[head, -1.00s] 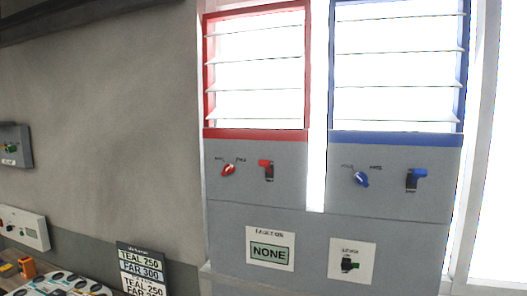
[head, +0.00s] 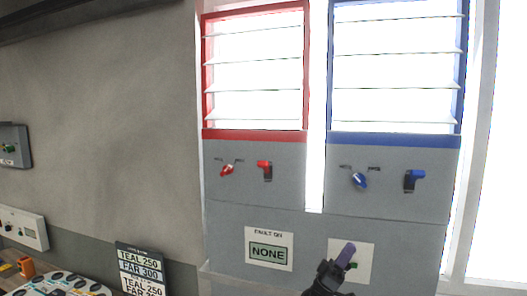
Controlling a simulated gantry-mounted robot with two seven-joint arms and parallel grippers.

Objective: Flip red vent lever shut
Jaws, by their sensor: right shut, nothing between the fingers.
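The red vent lever (head: 264,164) is on the grey panel under the red-framed vent. Its red handle sits at the top of a dark mount and points left. A red rotary knob (head: 227,170) is to its left. The red-framed vent (head: 254,135) has slats seen nearly edge-on, with bright light between them. My right gripper (head: 347,252) is shut and empty at the lower right. It is in front of the white switch plate, below and right of the red lever and apart from it in the picture. My left gripper is not in view.
A blue lever (head: 415,176) and blue knob (head: 359,181) sit on the panel at right. A sign reading NONE (head: 269,251) is below the red lever. My right gripper partly hides the white switch plate (head: 365,268). A worktop with round items is at lower left.

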